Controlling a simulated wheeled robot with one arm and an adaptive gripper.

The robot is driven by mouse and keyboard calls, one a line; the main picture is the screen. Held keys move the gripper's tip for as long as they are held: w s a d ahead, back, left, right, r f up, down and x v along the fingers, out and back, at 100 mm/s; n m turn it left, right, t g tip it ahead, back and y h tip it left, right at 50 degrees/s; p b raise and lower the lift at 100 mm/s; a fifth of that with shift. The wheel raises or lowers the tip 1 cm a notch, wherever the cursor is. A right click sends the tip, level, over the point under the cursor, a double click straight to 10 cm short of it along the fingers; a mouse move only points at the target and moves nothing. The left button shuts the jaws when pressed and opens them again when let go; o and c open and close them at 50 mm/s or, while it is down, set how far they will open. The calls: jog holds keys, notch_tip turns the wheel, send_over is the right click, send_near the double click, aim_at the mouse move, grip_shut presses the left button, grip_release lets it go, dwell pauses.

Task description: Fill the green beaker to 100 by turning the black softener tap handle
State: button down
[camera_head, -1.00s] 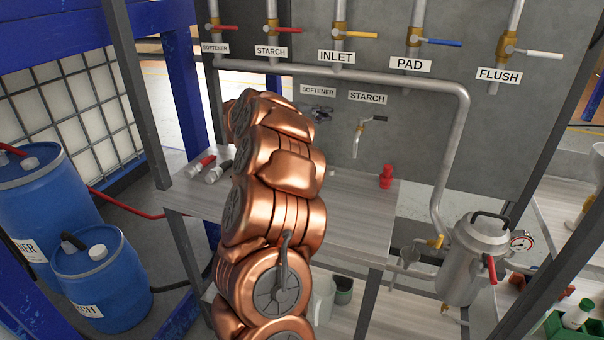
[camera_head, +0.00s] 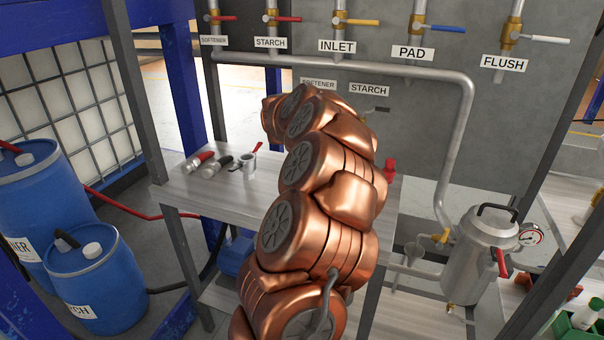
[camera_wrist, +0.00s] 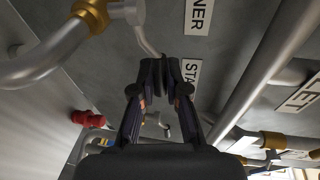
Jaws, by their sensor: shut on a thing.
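My gripper (camera_wrist: 160,68) is in the wrist view, its two dark fingers close together on the end of a thin grey lever (camera_wrist: 143,38). The lever comes down from a metal tap with a brass valve body (camera_wrist: 92,12), beside a label ending in "NER" (camera_wrist: 199,16). In the head view my copper arm hides the gripper and the softener tap; the SOFTENER label (camera_head: 319,84) shows partly above the arm. I do not see the green beaker in either current view, nor any liquid level.
The table (camera_head: 210,190) holds red- and black-handled tools (camera_head: 198,161) and a metal cup (camera_head: 247,162) at left, and a red object (camera_head: 390,168) at right. A pipe (camera_head: 470,130) bends down to a metal canister (camera_head: 483,250). Blue drums (camera_head: 90,285) stand at lower left.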

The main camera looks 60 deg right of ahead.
jog(key=shift+d+f+t, duration=0.1)
jog(key=shift+f+t, duration=0.05)
jog(key=shift+t, duration=0.15)
jog(key=n+t, duration=0.1)
jog(key=d+n+t+b, duration=0.1)
jog(key=shift+t, duration=0.4)
jog(key=c, duration=1.2)
grip_release()
jog(key=shift+o, duration=0.2)
jog(key=shift+a, duration=0.1)
jog(key=shift+s+a+r, duration=0.1)
jog(key=shift+a+r, duration=0.25)
jog(key=shift+a, duration=0.3)
jog(key=v, duration=0.6)
jog(key=shift+a, duration=0.3)
